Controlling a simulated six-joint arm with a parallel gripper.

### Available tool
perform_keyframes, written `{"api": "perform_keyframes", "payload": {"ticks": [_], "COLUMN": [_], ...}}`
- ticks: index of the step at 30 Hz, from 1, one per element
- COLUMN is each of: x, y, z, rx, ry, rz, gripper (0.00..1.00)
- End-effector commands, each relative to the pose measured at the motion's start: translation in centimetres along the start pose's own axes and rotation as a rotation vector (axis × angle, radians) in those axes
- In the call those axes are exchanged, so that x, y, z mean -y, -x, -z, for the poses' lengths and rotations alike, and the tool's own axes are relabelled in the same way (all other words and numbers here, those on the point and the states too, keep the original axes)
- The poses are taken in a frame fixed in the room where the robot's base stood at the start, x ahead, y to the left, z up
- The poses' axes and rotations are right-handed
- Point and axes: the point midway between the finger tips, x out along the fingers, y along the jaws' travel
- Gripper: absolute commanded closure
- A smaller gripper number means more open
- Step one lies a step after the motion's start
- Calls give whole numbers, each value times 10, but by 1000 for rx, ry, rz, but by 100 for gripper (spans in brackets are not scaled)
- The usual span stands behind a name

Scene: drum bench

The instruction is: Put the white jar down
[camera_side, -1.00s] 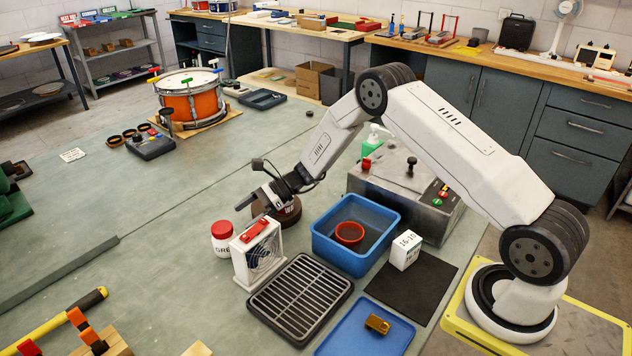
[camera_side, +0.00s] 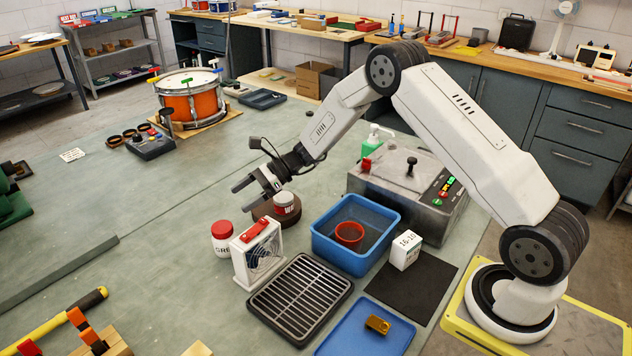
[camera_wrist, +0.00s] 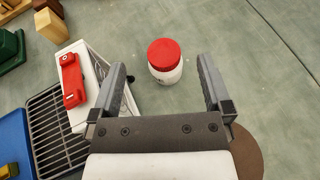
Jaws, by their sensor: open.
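A small white jar (camera_side: 286,203) with red lettering stands upright on a round brown disc (camera_side: 263,210) in the side view. My gripper (camera_side: 246,194) is open and empty, with its fingers pointing left, above and left of this jar and apart from it. A second white jar (camera_side: 222,239) with a red lid stands on the bench to the left; in the wrist view its red lid (camera_wrist: 164,54) shows between my open fingers, farther off. The disc (camera_wrist: 246,152) shows at lower right in the wrist view, but the small jar is hidden there.
A white fan box (camera_side: 257,254) with a red handle stands close beside the red-lidded jar. A black grate (camera_side: 300,299), a blue bin (camera_side: 336,258) and a grey machine (camera_side: 365,195) lie to the right.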

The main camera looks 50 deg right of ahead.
Motion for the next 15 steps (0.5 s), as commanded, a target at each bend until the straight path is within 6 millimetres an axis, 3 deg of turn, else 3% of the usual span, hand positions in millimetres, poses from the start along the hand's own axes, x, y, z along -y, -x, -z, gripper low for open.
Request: {"api": "perform_keyframes", "payload": {"ticks": [15], "x": [0], "y": [-5], "z": [1], "rx": [-37], "ry": [21], "rz": [-41], "gripper": [0]}}
